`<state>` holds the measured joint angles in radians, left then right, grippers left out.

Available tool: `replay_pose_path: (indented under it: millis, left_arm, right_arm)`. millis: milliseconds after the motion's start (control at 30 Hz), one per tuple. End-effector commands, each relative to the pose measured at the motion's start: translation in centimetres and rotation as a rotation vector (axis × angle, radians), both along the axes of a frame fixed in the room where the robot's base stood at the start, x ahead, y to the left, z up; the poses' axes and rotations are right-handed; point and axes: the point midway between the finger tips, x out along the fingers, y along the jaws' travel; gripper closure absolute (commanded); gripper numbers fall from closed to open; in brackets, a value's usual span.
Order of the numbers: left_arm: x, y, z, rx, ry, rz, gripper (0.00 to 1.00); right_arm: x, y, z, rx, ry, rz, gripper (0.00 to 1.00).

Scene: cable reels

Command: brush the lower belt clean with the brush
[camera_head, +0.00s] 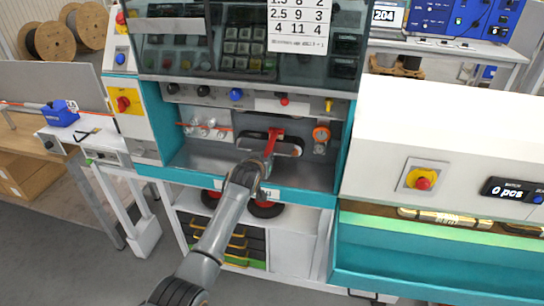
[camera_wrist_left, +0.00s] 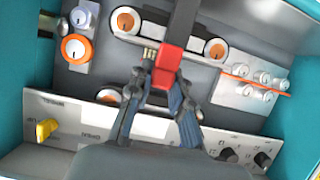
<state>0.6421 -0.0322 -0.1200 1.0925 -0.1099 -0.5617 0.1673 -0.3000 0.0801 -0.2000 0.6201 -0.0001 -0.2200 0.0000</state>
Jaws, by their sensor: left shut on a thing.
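My left gripper (camera_head: 262,172) reaches into the open bay of the machine and is shut on a brush with a red body (camera_head: 272,140). In the left wrist view the fingertips (camera_wrist_left: 163,88) close on the brush's red block (camera_wrist_left: 167,68), with a dark bar running up from it. My right gripper is out of view.
Above the bay is a panel with knobs and a yellow switch (camera_head: 329,105). An orange dial (camera_head: 321,134) is right of the belts, and small metal knobs (camera_head: 203,128) are left. Teal side walls (camera_head: 347,150) bound the bay. Red-and-black wheels (camera_head: 266,208) lie on the shelf below.

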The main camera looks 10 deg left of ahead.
Motion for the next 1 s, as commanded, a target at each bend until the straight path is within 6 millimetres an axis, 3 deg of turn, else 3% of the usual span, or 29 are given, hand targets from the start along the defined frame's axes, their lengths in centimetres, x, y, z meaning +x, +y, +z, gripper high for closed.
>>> replay_pose_path:
  millis: [1000]
  left_arm:
    - [0.1, 6.3, -0.4, 0.003, 0.004, 0.002, 1.0]
  right_arm:
    - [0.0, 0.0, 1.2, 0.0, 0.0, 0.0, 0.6]
